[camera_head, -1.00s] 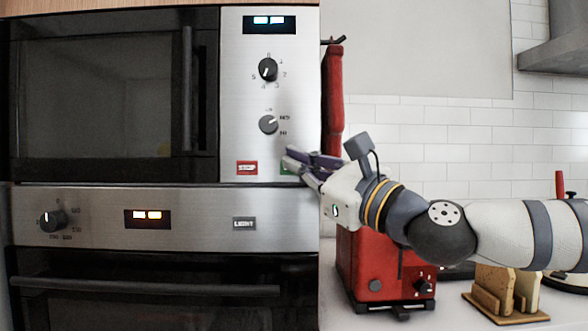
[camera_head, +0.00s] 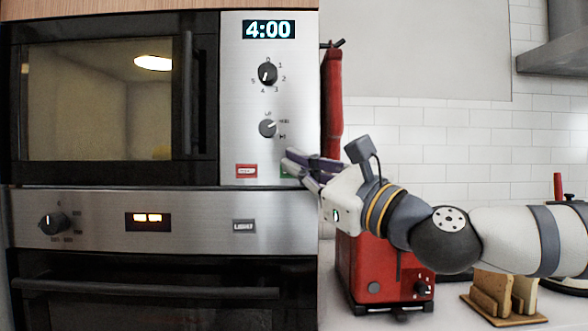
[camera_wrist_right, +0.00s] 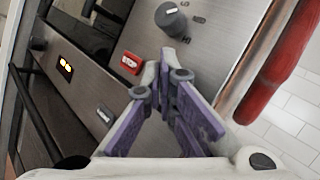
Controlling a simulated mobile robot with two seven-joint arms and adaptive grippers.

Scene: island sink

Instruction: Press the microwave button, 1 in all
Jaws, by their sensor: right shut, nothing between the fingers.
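The microwave (camera_head: 229,100) has its door shut, with a light glowing inside, and its display (camera_head: 269,29) reads 4:00. A red button (camera_head: 246,170) sits low on its panel and also shows in the right wrist view (camera_wrist_right: 130,63). A green button (camera_head: 287,170) beside it is mostly hidden by my right gripper (camera_head: 289,158). That gripper is shut and empty, its tips at the panel over the green button. Its fingers (camera_wrist_right: 165,58) also show in the right wrist view, close to the panel; contact cannot be made out. My left gripper is not in view.
An oven (camera_head: 160,290) with a LIGHT button (camera_head: 243,226) is below the microwave. A red appliance (camera_head: 372,270) stands on the counter under my right arm. A wooden holder (camera_head: 505,305) stands further right.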

